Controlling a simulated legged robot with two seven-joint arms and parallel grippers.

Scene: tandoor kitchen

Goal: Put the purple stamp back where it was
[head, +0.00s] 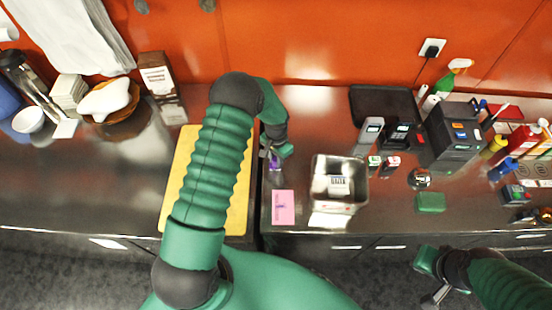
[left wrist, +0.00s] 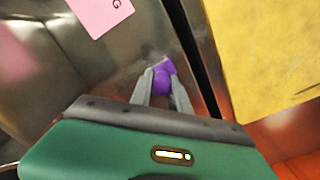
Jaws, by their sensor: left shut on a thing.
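The purple stamp (head: 274,162) is in my left gripper (head: 270,153), above or at the steel counter just right of the yellow board. In the left wrist view the purple stamp (left wrist: 162,80) sits between the two grey fingers of my left gripper (left wrist: 161,88), which are shut on it. Whether its base touches the counter is unclear. A pink note (head: 284,207) with a purple mark lies on the counter nearby; it also shows in the left wrist view (left wrist: 100,12). My right gripper (head: 436,297) is low at the right, empty-looking, its jaw opening unclear.
The yellow board (head: 177,190) lies left of a dark counter gap. A metal tray (head: 341,208) with white items stands right of the note. Card readers (head: 402,135), a black box (head: 455,135) and bottles crowd the right. A green block (head: 431,202) lies near the front.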

